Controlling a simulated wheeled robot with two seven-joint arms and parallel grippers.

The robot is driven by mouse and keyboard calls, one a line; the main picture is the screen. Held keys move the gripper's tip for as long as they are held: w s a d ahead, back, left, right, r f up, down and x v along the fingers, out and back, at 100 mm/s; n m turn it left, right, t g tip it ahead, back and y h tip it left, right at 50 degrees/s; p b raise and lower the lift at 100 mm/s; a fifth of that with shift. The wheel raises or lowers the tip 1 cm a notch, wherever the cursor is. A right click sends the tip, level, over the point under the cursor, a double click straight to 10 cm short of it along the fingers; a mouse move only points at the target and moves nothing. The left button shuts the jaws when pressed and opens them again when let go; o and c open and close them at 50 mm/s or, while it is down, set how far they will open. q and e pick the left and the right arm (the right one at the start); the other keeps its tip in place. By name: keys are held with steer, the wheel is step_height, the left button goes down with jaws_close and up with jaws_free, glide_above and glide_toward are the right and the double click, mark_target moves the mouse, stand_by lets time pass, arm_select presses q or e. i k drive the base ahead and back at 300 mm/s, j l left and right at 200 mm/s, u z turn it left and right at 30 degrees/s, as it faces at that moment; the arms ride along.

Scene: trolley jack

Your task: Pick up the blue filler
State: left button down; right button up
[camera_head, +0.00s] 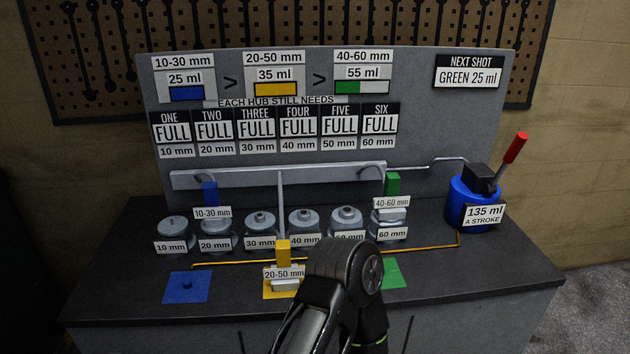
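The blue filler (209,193) is a small upright blue block with a 10-30 mm label below it. It stands at the 20 mm hub (215,236), apparently on top of it, with a thin grey hose curving to its top. The blue pad (187,288) at the front left of the bench is bare. A black arm link of mine rises at the bottom middle, well to the right of the blue filler. I cannot tell which arm it is. No gripper fingers show in the view.
The yellow filler (283,252) stands on its yellow pad. The green filler (392,184) is at the 60 mm hub (389,228); the green pad (396,273) is bare. A blue pump (468,207) with a red-tipped lever stands right. An orange pipe (230,264) crosses the bench front.

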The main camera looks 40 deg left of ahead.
mark_target(215, 215)
steer(key=u, duration=2.15)
steer(key=j+u, duration=0.4)
steer(key=j, duration=0.15)
steer(key=i+j+u, duration=0.15)
steer(key=j+u, duration=0.2)
steer(key=j, duration=0.15)
